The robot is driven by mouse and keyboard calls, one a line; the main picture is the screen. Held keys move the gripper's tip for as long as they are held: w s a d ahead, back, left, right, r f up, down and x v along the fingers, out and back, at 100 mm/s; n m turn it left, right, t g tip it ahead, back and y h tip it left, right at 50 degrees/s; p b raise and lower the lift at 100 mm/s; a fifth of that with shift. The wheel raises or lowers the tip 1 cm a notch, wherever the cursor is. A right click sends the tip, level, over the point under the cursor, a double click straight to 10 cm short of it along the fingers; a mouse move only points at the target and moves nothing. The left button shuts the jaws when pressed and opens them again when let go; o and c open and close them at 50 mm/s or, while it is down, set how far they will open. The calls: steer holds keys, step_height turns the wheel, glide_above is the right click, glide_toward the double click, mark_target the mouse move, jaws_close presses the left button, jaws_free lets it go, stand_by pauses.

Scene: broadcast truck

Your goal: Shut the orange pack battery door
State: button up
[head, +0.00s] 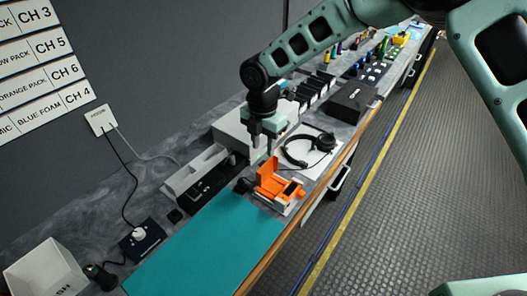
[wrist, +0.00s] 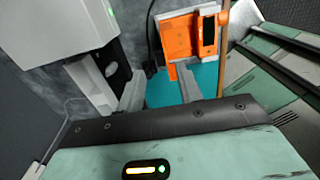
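My gripper (head: 262,144) is above and behind the pack in the head view, fingers pointing down. Its two fingers are apart with nothing between them in the wrist view (wrist: 160,90). They appear clear of the door.
Black headphones (head: 310,150) lie on a white sheet (head: 328,160) right of the pack. A white box (head: 232,132) stands behind my gripper. A teal mat (head: 205,245) is clear at the front left. A black box (head: 351,100) stands farther right.

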mark_target(263, 162)
steer(key=shift+f+p, duration=0.5)
steer(key=shift+f, duration=1.85)
